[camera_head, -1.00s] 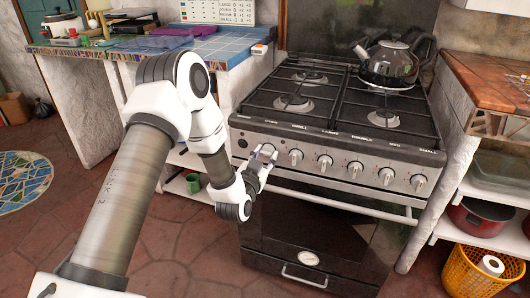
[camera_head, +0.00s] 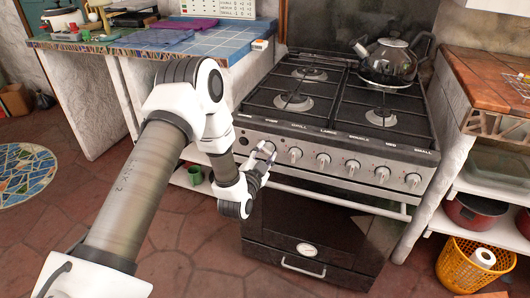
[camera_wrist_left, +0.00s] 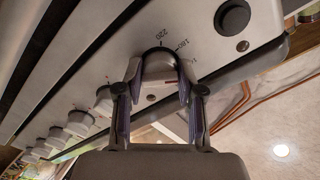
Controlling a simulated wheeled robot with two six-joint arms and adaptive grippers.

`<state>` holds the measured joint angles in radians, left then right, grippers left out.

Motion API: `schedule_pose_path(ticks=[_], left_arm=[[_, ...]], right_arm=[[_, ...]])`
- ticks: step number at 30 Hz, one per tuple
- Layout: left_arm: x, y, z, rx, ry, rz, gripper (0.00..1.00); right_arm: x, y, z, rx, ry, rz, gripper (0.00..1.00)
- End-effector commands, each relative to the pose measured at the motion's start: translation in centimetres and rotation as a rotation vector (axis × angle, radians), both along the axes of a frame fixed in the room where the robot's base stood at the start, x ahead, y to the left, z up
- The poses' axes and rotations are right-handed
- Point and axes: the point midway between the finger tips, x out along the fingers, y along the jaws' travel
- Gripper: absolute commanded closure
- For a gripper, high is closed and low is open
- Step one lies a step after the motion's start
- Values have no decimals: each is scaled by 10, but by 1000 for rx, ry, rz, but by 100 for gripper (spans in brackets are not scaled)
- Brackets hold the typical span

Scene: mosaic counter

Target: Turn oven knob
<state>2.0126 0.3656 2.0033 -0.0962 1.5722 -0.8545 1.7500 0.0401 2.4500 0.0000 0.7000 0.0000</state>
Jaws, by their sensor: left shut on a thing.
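The oven (camera_head: 311,222) has a steel front panel with a row of knobs. My left gripper (camera_head: 264,152) is at the left end of this row, in front of the leftmost large knob. In the left wrist view its two fingers (camera_wrist_left: 158,95) stand on either side of that knob (camera_wrist_left: 158,66), shut on it. Marks such as 220 and 180 show on the panel around it. The other knobs (camera_head: 323,160) run to the right, clear of the gripper. The fingers partly hide the held knob. My right gripper is in neither view.
A dark kettle (camera_head: 390,61) stands on the back right of the hob. The oven's handle bar (camera_head: 340,199) runs below the knobs. A blue-tiled counter (camera_head: 225,45) is at the left, a wooden counter (camera_head: 495,85) at the right. An orange basket (camera_head: 470,268) stands on the floor.

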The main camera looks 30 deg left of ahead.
Motion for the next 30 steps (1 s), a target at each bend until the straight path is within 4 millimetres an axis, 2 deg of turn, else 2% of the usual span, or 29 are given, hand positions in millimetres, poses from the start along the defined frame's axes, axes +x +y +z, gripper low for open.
schedule_pose_path(ticks=[6,7,9,20,23,30], left_arm=[[0,0,0,-1,0,0,97],[0,0,0,-1,0,0,59],[0,0,0,-1,0,0,37],[-4,-1,0,-2,0,0,37],[-16,-4,-1,-3,1,1,37],[-75,-18,-2,-4,6,-1,37]], right_arm=[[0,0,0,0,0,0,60],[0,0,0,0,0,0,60],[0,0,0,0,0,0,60],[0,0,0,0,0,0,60],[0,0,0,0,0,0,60],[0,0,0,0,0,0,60]])
